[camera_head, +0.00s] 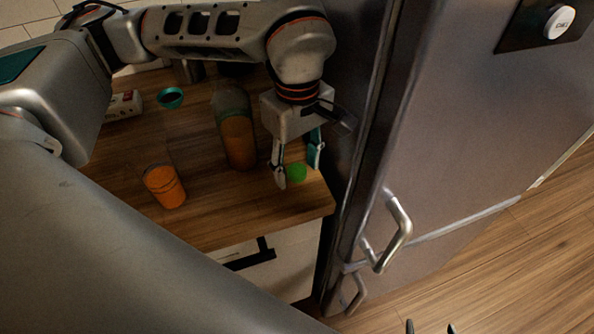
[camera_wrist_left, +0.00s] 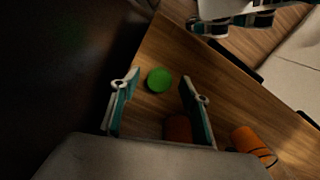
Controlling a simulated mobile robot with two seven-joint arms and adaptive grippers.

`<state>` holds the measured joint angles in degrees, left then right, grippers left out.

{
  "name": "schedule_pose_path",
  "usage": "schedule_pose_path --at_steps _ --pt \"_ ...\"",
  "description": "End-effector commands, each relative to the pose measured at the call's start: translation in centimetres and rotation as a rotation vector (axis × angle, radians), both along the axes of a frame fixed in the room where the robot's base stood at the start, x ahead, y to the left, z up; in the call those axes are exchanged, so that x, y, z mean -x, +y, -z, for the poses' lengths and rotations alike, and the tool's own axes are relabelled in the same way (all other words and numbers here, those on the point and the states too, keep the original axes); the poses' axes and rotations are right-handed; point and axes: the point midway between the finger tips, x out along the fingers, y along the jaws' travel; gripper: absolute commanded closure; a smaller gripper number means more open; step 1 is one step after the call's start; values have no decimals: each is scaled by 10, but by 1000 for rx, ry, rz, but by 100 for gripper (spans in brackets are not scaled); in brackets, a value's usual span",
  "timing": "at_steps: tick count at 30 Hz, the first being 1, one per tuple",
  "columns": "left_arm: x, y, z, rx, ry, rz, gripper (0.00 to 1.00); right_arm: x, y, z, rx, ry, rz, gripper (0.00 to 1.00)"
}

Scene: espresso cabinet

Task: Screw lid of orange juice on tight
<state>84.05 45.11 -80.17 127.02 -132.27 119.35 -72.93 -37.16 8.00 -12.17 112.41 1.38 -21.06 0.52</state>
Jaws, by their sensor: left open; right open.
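The orange juice bottle (camera_head: 238,140) stands on the wooden counter, with orange juice below a clear upper part. A green lid (camera_head: 296,173) lies on the counter to the right of the bottle, near the fridge-side edge. My left gripper (camera_head: 299,172) is open and reaches down over the lid. In the left wrist view the lid (camera_wrist_left: 159,80) shows between the spread fingers, and part of an orange shape, likely the bottle (camera_wrist_left: 178,127), shows by one finger. My right gripper (camera_head: 430,327) is open and empty; only its fingertips show at the bottom edge of the head view.
An orange glass (camera_head: 164,187) stands at the counter's front left. A teal cup (camera_head: 171,97) and a white carton (camera_head: 123,105) are further back. The tall metal fridge (camera_head: 460,130) with handles closes off the right side. A drawer (camera_head: 270,260) lies below the counter.

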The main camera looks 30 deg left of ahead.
Motion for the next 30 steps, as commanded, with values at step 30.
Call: schedule_pose_path --at_steps 30 --pt "-1 0 -20 0 -5 -1 89 0 0 0 0 1 0 38"
